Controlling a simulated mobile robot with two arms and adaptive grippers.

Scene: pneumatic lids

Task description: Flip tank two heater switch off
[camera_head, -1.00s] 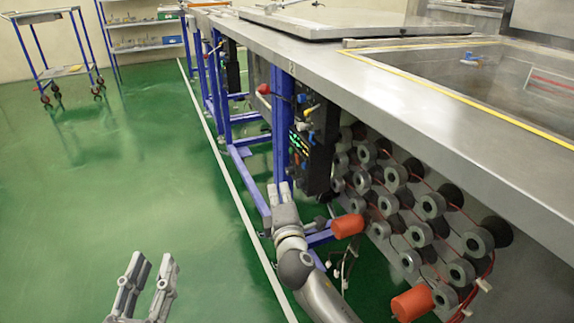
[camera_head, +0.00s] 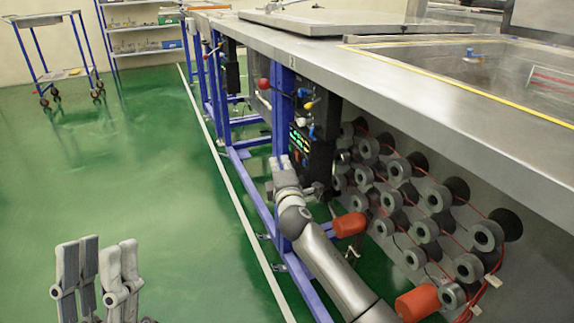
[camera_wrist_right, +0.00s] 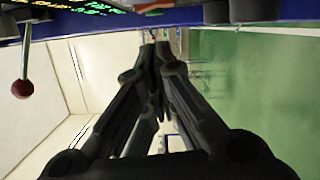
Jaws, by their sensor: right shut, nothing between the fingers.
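The control box (camera_head: 320,135) of tank two hangs under the tank table's edge beside a blue post. Its face has lit green displays and some small red marks. Coloured levers are above them, including a yellow one (camera_head: 313,104). I cannot single out the heater switch. My right gripper (camera_head: 283,160) is shut and empty, pointing up close to the lower part of the box; contact cannot be told. In the right wrist view, the shut fingers (camera_wrist_right: 155,48) lie just below the panel edge with green digits (camera_wrist_right: 92,10). My left gripper (camera_head: 97,262) is open and empty over the floor.
A red ball knob (camera_head: 264,83) sticks out left of the post; it also shows in the wrist view (camera_wrist_right: 22,88). Orange cylinders (camera_head: 349,225) and grey round fittings with red tubing line the tank's underside.

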